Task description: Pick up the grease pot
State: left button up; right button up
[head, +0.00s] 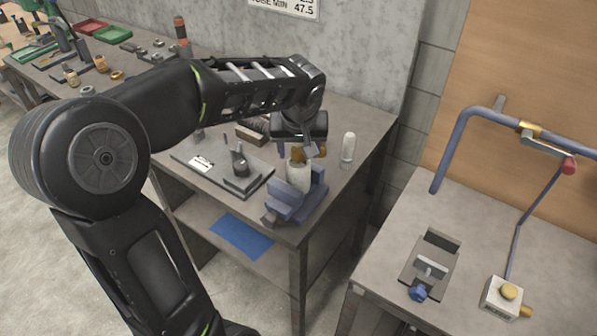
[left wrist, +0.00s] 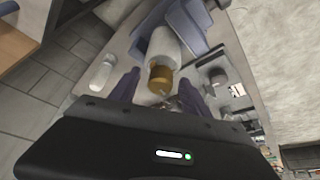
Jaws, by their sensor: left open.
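A white cylinder with an amber-brown top (head: 298,176), which I take to be the grease pot, stands upright by a blue-grey block-like holder (head: 297,203) near the bench's front corner. Whether it sits in the holder or beside it is unclear. My left gripper (head: 307,150) points down over its top and partly hides it. In the left wrist view, the amber top of the pot (left wrist: 160,78) shows between the two spread fingers of my left gripper (left wrist: 160,92), with the white body beyond. The fingers are open. My right gripper is not in view.
A small white rounded bottle (head: 348,147) stands right of the pot. A dark plate with a fixture (head: 239,166) lies to the left. A wall is behind. A second table at right holds a clamp (head: 430,266) and a white box with knobs (head: 502,298).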

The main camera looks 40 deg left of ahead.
pick_arm(q)
jog(key=shift+c, duration=0.5)
grip_shut()
dwell(0.4)
dwell(0.9)
